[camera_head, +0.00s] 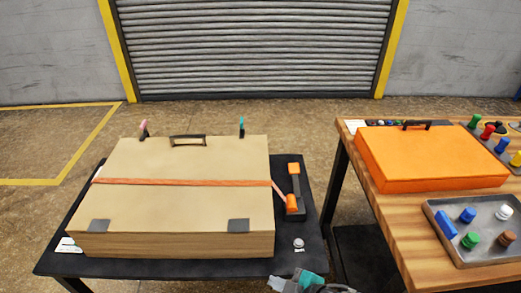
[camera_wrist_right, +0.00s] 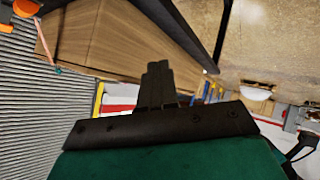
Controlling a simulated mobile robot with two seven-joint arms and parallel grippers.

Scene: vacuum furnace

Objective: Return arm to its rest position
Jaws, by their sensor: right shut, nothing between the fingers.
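My right gripper (camera_wrist_right: 157,68) shows in the right wrist view with its dark fingers closed together and nothing between them. In the head view a small part of my right gripper (camera_head: 290,283), grey and teal, shows at the bottom edge, just in front of the black table (camera_head: 220,268). It looks clear of the table's things, though its distance from the table edge is hard to tell. Most of my right arm is out of the picture. My left arm and gripper are not in view.
A large tan case (camera_head: 180,205) with an orange strap (camera_head: 180,182) lies on the black table, beside an orange-and-black tool (camera_head: 294,190) and a small grey button (camera_head: 298,244). A wooden table (camera_head: 385,215) at right bears an orange case (camera_head: 425,160) and a metal tray (camera_head: 470,255).

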